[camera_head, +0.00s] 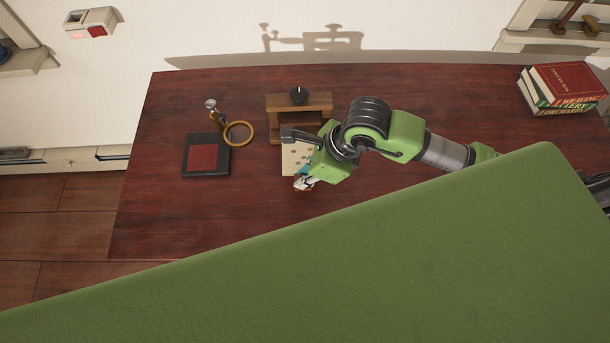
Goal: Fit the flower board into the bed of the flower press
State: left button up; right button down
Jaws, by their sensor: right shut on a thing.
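The flower press (327,104) is a wooden frame with a dark knob on top, standing on the dark red table (170,225). The flower board (290,160) is a pale board with small coloured spots, on the near side of the press. My right gripper (303,180) is shut on the board near its near right edge. The gripper and wrist cover the board's right part. I cannot tell whether the board's far end is inside the press bed, which is largely hidden. My left gripper is out of view.
A black pad with a red square (203,158) lies left of the board. A brass ring (238,134) and a small metal-topped object (211,106) are near it. Stacked books (565,83) sit at the far right. The table's left end is clear.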

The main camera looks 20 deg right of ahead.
jog(key=shift+w+d+f+b, duration=0.1)
jog(key=shift+w+f+b, duration=0.25)
jog(key=shift+f+b, duration=0.25)
jog(key=shift+w+d+f+b, duration=0.1)
jog(key=shift+w+f+b, duration=0.25)
jog(key=shift+f+b, duration=0.25)
jog(key=shift+w+d+f+b, duration=0.1)
jog(key=shift+w+f+b, duration=0.25)
jog(key=shift+f+b, duration=0.25)
jog(key=shift+w+r, duration=0.1)
jog(key=shift+w, duration=0.2)
jog(key=shift+w+d, duration=0.1)
jog(key=shift+w+d+b, duration=0.4)
jog(key=shift+w+b, duration=0.25)
jog(key=shift+w, duration=0.8)
jog(key=shift+w+d+b, duration=0.4)
jog(key=shift+w+b, duration=0.25)
jog(key=shift+w, duration=0.8)
jog(key=shift+w+d+b, duration=0.4)
jog(key=shift+w+b, duration=0.25)
jog(key=shift+w, duration=0.8)
jog(key=shift+w, duration=0.15)
jog(key=shift+w+d, duration=0.2)
jog(key=shift+w, duration=0.25)
jog(key=shift+w+d+b, duration=0.1)
jog(key=shift+w+b, duration=0.25)
jog(key=shift+b, duration=0.05)
